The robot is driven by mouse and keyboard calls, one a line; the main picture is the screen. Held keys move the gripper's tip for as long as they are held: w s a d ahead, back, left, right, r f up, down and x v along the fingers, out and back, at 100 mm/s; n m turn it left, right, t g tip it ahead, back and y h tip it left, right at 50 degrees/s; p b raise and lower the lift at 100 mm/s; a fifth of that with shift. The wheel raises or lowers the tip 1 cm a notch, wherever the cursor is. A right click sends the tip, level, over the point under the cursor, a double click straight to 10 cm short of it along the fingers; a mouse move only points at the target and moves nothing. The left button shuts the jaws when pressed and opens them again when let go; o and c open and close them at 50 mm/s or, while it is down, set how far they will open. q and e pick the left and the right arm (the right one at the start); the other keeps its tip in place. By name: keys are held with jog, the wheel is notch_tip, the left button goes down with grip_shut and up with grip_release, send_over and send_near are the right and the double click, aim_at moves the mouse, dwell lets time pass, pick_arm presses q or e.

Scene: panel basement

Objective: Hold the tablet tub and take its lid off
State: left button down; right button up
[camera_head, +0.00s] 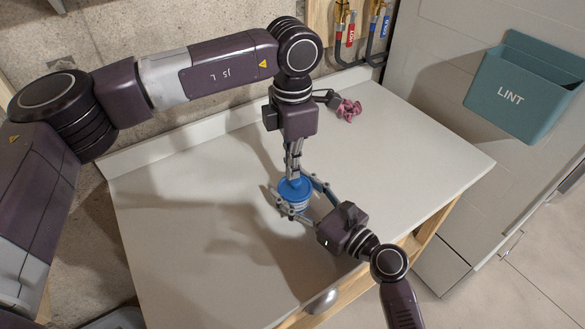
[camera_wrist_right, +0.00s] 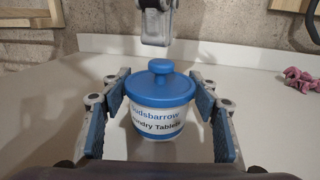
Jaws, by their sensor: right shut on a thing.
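The tablet tub (camera_wrist_right: 158,122) is white with dark lettering and stands upright on the worktop. Its blue lid (camera_wrist_right: 150,92) is on it, with a round knob (camera_wrist_right: 160,67) on top. In the head view the lid (camera_head: 297,189) shows under my left gripper (camera_head: 294,172). My right gripper (camera_head: 292,202) is shut on the tub, its blue-padded fingers one on each side of the body. My left gripper points down over the knob; in the right wrist view its tip (camera_wrist_right: 155,40) is just above the knob, apparently apart. Its finger gap is hard to see.
The white worktop (camera_head: 190,250) is mostly clear. A crumpled pink cloth (camera_head: 348,110) lies near the back. A teal LINT bin (camera_head: 520,90) hangs on the pale panel at right. Pipes with red and blue tags (camera_head: 350,35) are at the back wall. A wooden front edge (camera_head: 425,240) bounds the worktop.

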pick_arm(q)
jog(key=c, duration=2.6)
grip_release()
jog(key=shift+c, duration=0.2)
jog(key=o, duration=0.4)
notch_tip(320, 180, up, 12)
pick_arm(e)
jog(key=o, duration=1.8)
jog(key=shift+c, duration=0.2)
